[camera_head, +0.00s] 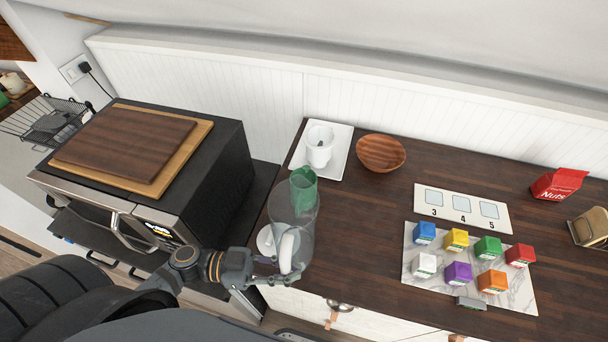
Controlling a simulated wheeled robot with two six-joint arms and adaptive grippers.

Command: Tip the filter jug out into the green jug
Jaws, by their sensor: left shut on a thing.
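The filter jug (307,232) is a large clear vessel with a white handle (287,251), near the left front of the dark wooden counter. My left gripper (273,274) is shut on the filter jug at its handle. The green jug (302,178) stands behind the filter jug and is partly seen through its clear wall. The two overlap in this view, so I cannot tell whether they touch. The contents of both jugs are not clear. My right gripper is not in view.
A white mug (319,146) on a square white plate (340,140) and a wooden bowl (381,153) stand behind the jugs. A marble board (413,238) with several coloured cubes lies right. An oven (222,165) stands left. The counter right of the jugs is clear.

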